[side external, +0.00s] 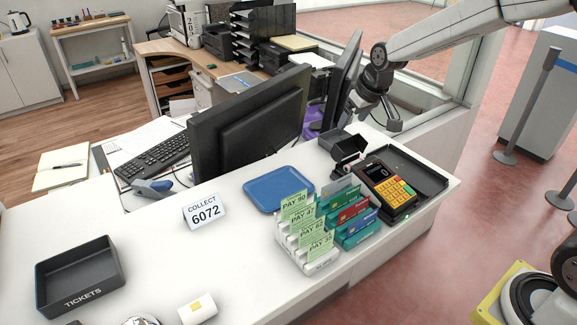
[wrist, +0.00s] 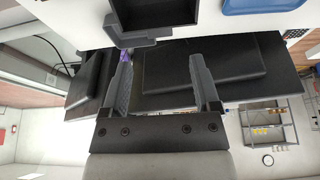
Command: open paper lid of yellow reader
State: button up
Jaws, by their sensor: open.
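The yellow reader (side external: 388,188), a dark terminal with a yellow keypad and a few red and green keys, sits on the right part of the white counter. Its display end points to the back left. I cannot clearly make out its paper lid or whether it is raised. My gripper (side external: 378,116) is above and behind the reader, apart from it, near the monitors. In the wrist view my gripper (wrist: 164,88) has its two fingers wide apart with nothing held between them. I cannot make out the reader in the wrist view.
A black open holder (side external: 340,141) stands just behind the reader, and a black tray (side external: 427,178) lies at its right. A card rack (side external: 322,262) and a blue tray (side external: 279,189) are to its left. A large monitor (side external: 250,120) stands behind. The front-left counter has free room.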

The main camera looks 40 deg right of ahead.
aim_at(345, 137)
jog(key=shift+x, duration=2.35)
grip_shut()
